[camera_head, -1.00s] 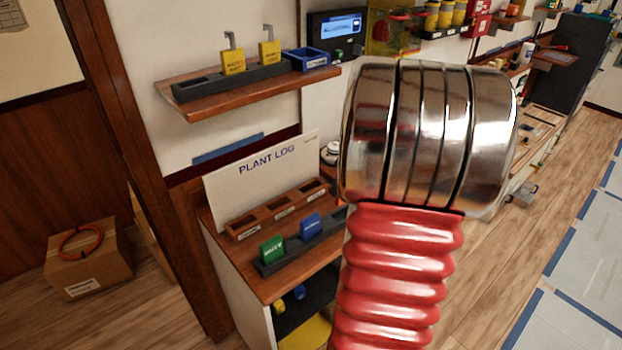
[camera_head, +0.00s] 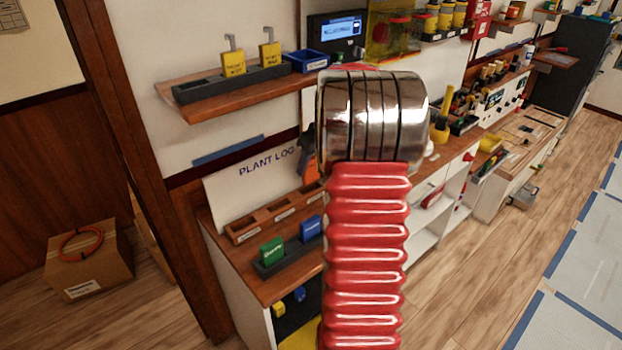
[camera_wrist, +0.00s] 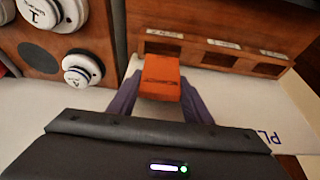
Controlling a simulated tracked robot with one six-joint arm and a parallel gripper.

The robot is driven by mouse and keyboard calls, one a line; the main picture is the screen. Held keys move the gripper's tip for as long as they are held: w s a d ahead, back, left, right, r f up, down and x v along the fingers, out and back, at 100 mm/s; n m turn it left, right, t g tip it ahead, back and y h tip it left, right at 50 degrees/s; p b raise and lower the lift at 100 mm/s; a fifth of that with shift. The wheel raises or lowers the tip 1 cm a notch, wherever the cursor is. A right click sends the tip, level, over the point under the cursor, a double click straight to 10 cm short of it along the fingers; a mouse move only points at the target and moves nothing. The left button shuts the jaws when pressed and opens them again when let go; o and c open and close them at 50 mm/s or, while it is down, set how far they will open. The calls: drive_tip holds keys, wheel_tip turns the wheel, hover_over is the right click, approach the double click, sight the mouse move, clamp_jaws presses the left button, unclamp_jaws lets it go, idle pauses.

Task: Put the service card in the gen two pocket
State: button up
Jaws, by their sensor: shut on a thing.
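An orange card (camera_wrist: 160,76), which appears to be the service card, is between the fingers of my gripper (camera_wrist: 160,92). The gripper is shut on it. In the head view the orange card (camera_head: 309,168) shows just left of my arm, in front of the PLANT LOG board. A brown wooden rack (camera_head: 245,232) with several pockets stands on the desk below; it also shows in the wrist view (camera_wrist: 190,50), beyond the card. The card's far end is near the leftmost pocket there. The pocket labels are too blurred to tell which is gen two.
A dark holder with a green card (camera_head: 271,252) and a blue card (camera_head: 311,228) sits in front of the rack. The PLANT LOG board (camera_head: 225,190) stands behind it. A shelf (camera_head: 200,107) with yellow padlocks hangs above. White round knobs (camera_wrist: 82,70) are left in the wrist view.

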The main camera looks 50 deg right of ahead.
sight(313, 173)
drive_tip(key=shift+f, duration=0.45)
wheel_tip(313, 173, down, 4)
drive_tip(key=shift+f, duration=0.25)
drive_tip(key=shift+w+f, duration=0.15)
drive_tip(key=shift+f, duration=0.05)
drive_tip(key=o, duration=1.1)
drive_tip(key=shift+f, duration=0.1)
drive_tip(key=shift+c, duration=0.2)
